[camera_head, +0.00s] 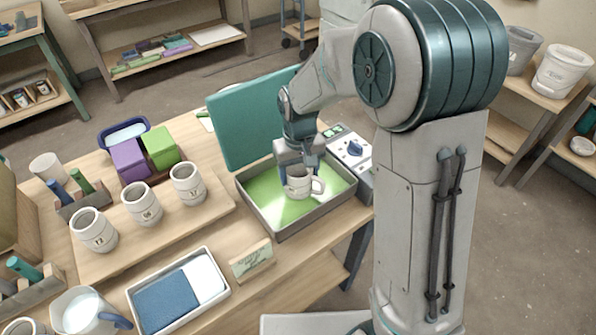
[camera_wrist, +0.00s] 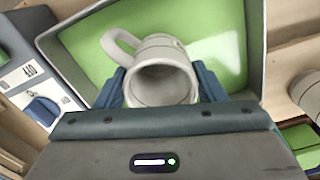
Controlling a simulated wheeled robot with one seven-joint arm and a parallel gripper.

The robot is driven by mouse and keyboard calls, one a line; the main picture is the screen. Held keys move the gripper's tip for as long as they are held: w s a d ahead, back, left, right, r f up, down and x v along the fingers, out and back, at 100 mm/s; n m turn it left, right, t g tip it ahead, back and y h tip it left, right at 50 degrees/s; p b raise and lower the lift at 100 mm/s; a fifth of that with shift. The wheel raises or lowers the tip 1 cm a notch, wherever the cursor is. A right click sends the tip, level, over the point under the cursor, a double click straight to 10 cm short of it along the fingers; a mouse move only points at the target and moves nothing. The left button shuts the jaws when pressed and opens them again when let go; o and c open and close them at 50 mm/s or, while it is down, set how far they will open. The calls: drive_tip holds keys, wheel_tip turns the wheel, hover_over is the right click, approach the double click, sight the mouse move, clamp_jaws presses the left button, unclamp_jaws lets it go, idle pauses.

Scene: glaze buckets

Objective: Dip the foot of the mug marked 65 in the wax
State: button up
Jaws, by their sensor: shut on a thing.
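My gripper (camera_head: 298,165) is shut on a pale mug (camera_head: 299,186), with the blue fingers on either side of its body. In the wrist view the mug (camera_wrist: 161,82) shows its open mouth towards me and its handle to the upper left. The mug is upright, inside the outline of a grey rectangular pan (camera_head: 279,235) with bright green wax (camera_head: 262,190) in it. I cannot tell whether its foot touches the wax. No number on the held mug can be read.
Three marked mugs, left (camera_head: 94,230), middle (camera_head: 142,204) and right (camera_head: 187,184), stand on a wooden board (camera_head: 150,250). A teal lid (camera_head: 250,120) stands up behind the pan. A control box (camera_head: 350,150) adjoins its right. A tray with a blue pad (camera_head: 167,300) lies in front.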

drive_tip(key=shift+r, duration=0.1)
idle(0.3)
drive_tip(key=shift+r+p, duration=0.8)
drive_tip(key=shift+r, duration=0.25)
idle(1.0)
wheel_tip(320, 180, up, 8)
drive_tip(key=p, duration=0.5)
drive_tip(key=shift+f, duration=0.25)
